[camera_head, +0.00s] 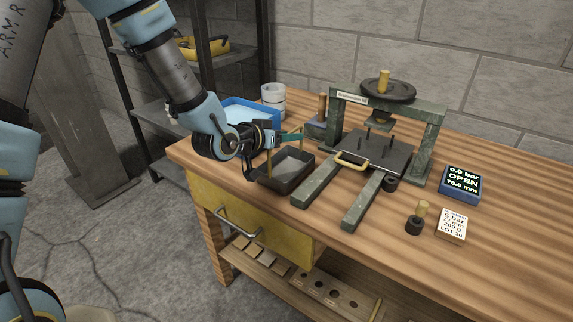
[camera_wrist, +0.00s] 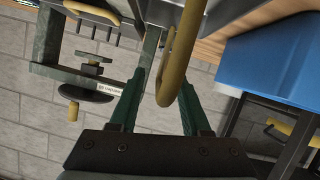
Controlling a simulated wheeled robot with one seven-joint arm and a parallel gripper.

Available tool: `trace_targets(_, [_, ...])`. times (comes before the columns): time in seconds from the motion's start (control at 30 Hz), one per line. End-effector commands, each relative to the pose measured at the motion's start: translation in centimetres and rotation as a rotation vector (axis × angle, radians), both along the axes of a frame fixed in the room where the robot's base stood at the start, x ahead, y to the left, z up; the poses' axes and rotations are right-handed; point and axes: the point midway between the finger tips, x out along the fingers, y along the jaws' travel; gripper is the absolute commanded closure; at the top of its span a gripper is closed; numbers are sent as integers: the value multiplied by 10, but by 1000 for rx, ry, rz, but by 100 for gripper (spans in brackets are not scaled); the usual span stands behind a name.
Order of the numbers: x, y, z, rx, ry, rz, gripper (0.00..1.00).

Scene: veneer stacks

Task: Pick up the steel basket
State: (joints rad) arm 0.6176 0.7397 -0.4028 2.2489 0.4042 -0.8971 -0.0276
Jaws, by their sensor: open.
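The steel basket (camera_head: 284,181) is a dark open tray on the bench in front of my arm, with grey contents inside. Its yellow arched handle (camera_head: 269,163) rises towards my gripper. My gripper (camera_head: 298,136) is above the basket with its green fingers apart. In the wrist view, the curved yellow handle (camera_wrist: 180,55) shows between the two open fingers of my gripper (camera_wrist: 163,80). I cannot tell whether either finger touches it. My wrist hides part of the handle in the head view.
A green press (camera_head: 437,140) stands right of the basket, its two legs reaching forward.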

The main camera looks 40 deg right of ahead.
Motion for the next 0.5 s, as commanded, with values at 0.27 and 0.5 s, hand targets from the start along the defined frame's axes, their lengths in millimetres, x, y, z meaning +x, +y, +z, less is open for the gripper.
trace_targets(0.27, [0,0,0,0,0,0,73])
trace_targets(0.5, [0,0,0,0,0,0,100])
